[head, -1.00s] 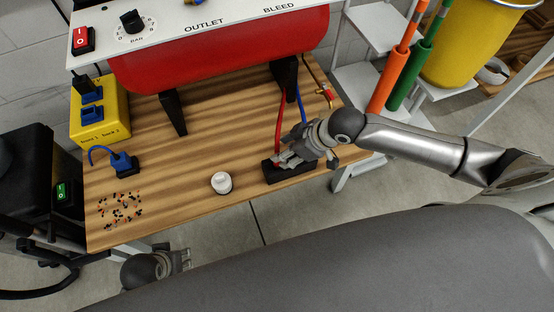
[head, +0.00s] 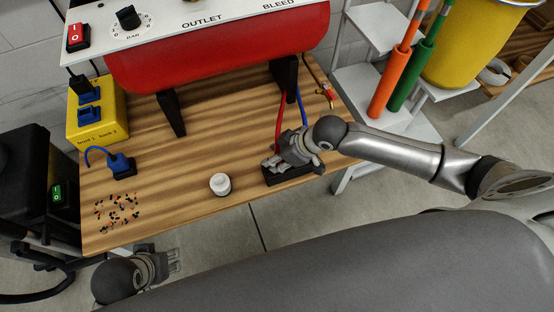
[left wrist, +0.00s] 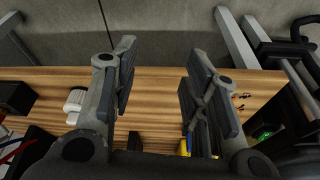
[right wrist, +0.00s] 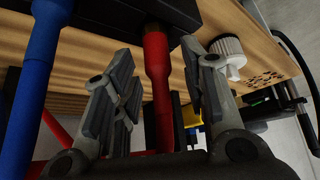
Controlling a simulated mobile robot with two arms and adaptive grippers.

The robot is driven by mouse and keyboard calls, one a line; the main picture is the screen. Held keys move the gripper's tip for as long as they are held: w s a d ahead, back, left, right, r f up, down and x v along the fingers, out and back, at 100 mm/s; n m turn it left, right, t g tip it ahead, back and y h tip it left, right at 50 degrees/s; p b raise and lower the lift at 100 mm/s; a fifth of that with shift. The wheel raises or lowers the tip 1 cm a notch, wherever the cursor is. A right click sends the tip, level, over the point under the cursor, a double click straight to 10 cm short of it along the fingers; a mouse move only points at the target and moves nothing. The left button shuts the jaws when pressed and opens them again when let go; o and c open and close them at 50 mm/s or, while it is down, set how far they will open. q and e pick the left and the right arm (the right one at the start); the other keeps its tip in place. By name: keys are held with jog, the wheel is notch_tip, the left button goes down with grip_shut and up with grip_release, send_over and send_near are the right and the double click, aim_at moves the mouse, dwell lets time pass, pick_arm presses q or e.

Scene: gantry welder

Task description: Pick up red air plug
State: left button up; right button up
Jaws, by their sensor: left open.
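The red air plug (right wrist: 157,60) shows in the right wrist view with its end at the black block (right wrist: 125,12). It appears between the two fingers of my right gripper (right wrist: 160,85), with a gap on each side; the fingers look open. In the head view my right gripper (head: 274,162) is over the black block (head: 290,178) and hides the plug's end; only the red hose (head: 279,125) shows above. A blue plug and hose (right wrist: 33,75) stand left of it in the right wrist view. My left gripper (head: 176,262) is open and empty by the table's front edge; its fingers show in the left wrist view (left wrist: 160,85).
A white cap-like knob (head: 220,184) stands on the wooden table (head: 185,215), left of the block. A red tank (head: 220,55) on black legs stands behind. Small scattered pieces (head: 117,212) and a blue connector (head: 121,164) lie at left. The table's front middle is clear.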

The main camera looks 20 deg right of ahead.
jog(key=c, duration=0.7)
grip_shut()
jog(key=shift+r, duration=0.2)
